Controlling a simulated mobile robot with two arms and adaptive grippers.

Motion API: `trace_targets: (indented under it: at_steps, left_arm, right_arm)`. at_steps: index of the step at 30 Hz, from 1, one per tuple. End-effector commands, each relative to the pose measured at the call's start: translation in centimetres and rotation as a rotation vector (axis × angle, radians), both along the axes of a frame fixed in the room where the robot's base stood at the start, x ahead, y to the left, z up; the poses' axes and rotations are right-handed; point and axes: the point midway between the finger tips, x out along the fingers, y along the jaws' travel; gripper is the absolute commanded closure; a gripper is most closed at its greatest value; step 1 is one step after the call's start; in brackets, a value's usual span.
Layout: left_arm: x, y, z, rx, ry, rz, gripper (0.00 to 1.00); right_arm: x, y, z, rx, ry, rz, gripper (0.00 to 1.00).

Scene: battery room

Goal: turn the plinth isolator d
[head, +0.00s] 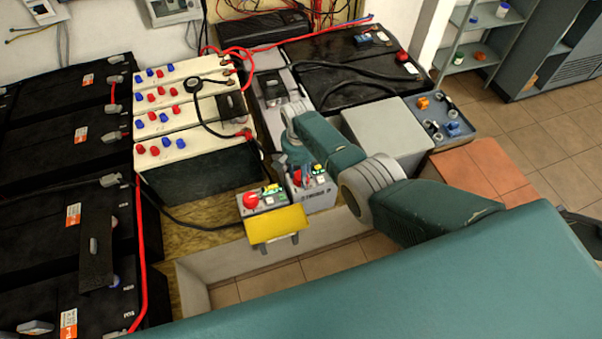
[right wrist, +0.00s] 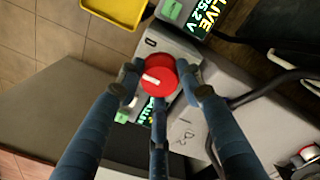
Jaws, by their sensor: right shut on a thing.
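A red round knob with a white bar (right wrist: 158,75) sits on a grey plinth box in the right wrist view. The fingers of my right gripper (right wrist: 163,82) are closed around this knob, with the white bar lying nearly level in that view. In the head view the grey box (head: 318,198) stands at the plinth's front edge, and my right gripper (head: 296,160) comes down over it from above. A second grey box (head: 268,204) with a red knob (head: 250,200) stands to its left. No letter d is readable. My left gripper is out of view.
A yellow tray (head: 276,224) sits in front of the boxes. Cream batteries (head: 195,168) with red and blue caps stand behind left, black batteries (head: 60,150) farther left. A grey block (head: 388,130) stands right. Black cables (right wrist: 275,80) run close beside the gripper.

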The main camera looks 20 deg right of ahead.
Motion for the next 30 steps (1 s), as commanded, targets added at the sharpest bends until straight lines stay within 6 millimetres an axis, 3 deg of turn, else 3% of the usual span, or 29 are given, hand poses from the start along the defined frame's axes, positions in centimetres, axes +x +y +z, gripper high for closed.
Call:
trace_targets:
  at_steps: [13, 14, 15, 25, 30]
  left_arm:
    - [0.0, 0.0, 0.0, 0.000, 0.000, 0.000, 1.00]
    - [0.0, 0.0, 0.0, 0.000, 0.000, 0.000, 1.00]
    - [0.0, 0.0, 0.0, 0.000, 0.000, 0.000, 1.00]
    - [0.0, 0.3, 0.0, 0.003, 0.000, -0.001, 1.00]
    - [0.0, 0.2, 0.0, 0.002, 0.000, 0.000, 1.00]
  right_arm:
    - [-0.1, 0.1, 0.0, 0.003, 0.003, -0.013, 0.90]
    - [-0.1, 0.1, 0.0, 0.003, 0.003, -0.012, 0.60]
    - [-0.1, 0.1, 0.0, 0.003, 0.003, -0.012, 0.56]
    - [0.0, 0.0, 0.2, 0.002, 0.001, -0.011, 0.56]
    - [0.1, 0.1, 1.6, 0.003, -0.003, -0.010, 0.56]
